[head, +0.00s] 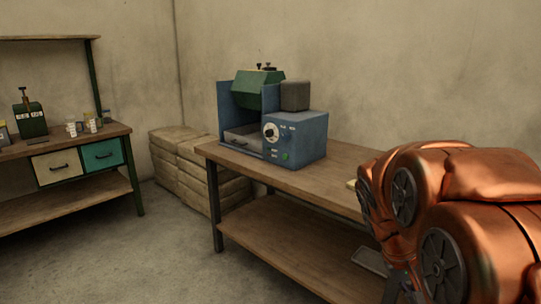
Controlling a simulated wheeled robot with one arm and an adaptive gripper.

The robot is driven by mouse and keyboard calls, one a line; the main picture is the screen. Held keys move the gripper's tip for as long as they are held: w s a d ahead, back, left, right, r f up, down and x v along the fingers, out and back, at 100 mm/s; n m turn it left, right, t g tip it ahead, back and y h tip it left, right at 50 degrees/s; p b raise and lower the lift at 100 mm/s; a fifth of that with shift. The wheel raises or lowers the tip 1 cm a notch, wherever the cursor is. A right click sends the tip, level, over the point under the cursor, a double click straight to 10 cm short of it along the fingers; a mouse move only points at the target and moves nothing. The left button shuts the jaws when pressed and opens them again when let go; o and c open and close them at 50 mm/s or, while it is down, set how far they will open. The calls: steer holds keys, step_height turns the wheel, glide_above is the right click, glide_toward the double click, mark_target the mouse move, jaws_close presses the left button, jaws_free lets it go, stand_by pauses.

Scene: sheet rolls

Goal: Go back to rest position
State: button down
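My copper-coloured arm fills the right side of the head view, with its large joints in front of the workbench (335,165). A small dark part of it reaches the bottom edge of the picture. A blue machine (305,140) with a dial, buttons and a green upper part (257,90) stands on the workbench, left of my arm. Part of the bench's right side is hidden behind my arm.
A small yellowish thing (351,184) shows at the bench edge beside my arm. A grey flat piece (370,260) lies on the lower shelf. Stacked sacks (180,165) fill the corner. A second bench (60,143) with drawers stands left. The floor (165,255) between is clear.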

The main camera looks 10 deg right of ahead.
steer(key=s+a+f+n+g+y, duration=0.1)
steer(key=s+a+f+n+y, duration=0.15)
steer(key=s+a, duration=0.65)
steer(key=s+a+f+n+g+y, duration=0.15)
steer(key=s+a+f, duration=0.35)
steer(key=a, duration=0.7)
step_height(320, 180, up, 20)
steer(key=t+p, duration=0.2)
steer(key=p, duration=1.5)
steer(key=shift+s+m+y+p, duration=0.3)
steer(key=shift+s+m+p, duration=0.05)
steer(key=shift+s+m, duration=0.1)
steer(key=shift+d, duration=0.15)
